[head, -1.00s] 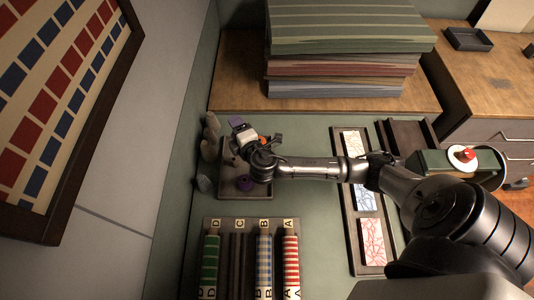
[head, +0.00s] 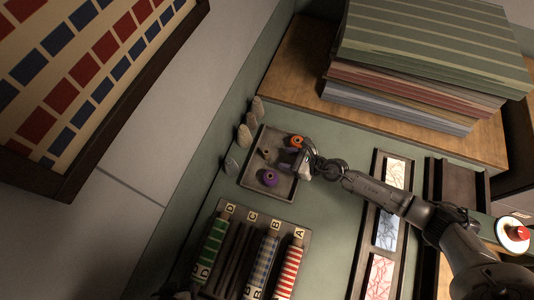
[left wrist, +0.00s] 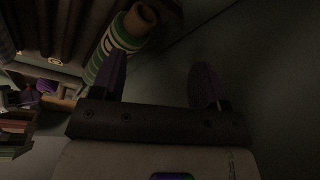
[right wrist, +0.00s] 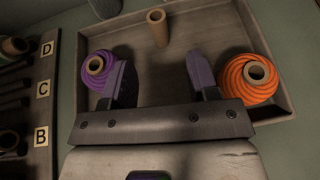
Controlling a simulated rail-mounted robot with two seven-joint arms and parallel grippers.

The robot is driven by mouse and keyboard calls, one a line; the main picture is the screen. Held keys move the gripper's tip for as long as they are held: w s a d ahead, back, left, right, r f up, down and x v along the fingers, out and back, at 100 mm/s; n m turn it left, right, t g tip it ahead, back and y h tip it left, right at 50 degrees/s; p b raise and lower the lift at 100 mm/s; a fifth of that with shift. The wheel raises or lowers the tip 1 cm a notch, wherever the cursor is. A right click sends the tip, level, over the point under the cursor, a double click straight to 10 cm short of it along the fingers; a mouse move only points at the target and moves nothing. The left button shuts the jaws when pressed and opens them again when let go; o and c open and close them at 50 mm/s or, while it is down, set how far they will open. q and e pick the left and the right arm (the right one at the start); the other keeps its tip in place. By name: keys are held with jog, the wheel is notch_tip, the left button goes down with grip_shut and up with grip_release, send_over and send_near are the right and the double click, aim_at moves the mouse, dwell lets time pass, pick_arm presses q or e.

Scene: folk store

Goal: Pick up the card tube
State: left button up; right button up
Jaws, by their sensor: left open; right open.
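The card tube (right wrist: 157,27) is a small plain tan tube standing in the dark tray (right wrist: 215,22), between a purple thread spool (right wrist: 98,68) and an orange one (right wrist: 248,78). It also shows small in the head view (head: 266,153). My right gripper (right wrist: 160,60) is open and empty, its purple fingers pointing towards the tube, which lies beyond the fingertips, roughly between them. In the head view the right gripper (head: 288,158) is over the tray's right side. My left gripper (left wrist: 160,78) is open and empty, near the green-striped roll (left wrist: 118,42).
A rack with labelled slots (head: 300,225) holds striped rolls below the tray. Grey stones (head: 245,135) lie left of the tray. Stacked boards (head: 420,60) stand on a wooden surface behind. A long dark tray with patterned cards (head: 387,232) lies to the right.

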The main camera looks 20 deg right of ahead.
aim_at(269, 155)
jog(key=shift+b+x, duration=0.5)
jog(key=shift+x, duration=2.95)
jog(key=shift+r, duration=0.1)
jog(key=shift+c, duration=0.3)
jog(key=c, duration=0.9)
jog(key=shift+c, duration=0.2)
